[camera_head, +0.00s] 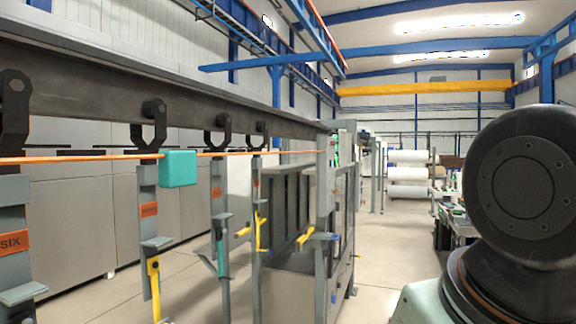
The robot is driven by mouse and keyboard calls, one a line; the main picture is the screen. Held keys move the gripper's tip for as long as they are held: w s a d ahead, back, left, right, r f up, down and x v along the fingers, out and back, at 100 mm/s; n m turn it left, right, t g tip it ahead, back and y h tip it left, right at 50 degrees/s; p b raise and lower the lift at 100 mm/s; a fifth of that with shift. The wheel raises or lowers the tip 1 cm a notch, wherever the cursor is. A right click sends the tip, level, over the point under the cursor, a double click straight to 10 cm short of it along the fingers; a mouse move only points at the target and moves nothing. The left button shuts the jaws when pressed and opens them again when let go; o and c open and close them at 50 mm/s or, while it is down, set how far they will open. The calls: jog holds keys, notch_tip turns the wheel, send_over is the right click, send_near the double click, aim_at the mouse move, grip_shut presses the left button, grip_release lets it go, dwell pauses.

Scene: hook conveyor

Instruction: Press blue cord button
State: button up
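A teal, rounded box (179,168) hangs on an orange cord (60,159) that runs along below the overhead rail, left of centre. It is the only blue-green thing on the cord in view. No separate button face can be made out on it. My arm shows at the right edge as a large black round joint, well apart from the box. My gripper is out of view.
A dark rail (190,113) with black hook brackets (153,110) runs from the left toward the centre. Grey posts carry orange labels (149,209) and yellow handles (154,275). A grey machine frame (328,190) stands at centre. Open floor (385,240) lies beyond it.

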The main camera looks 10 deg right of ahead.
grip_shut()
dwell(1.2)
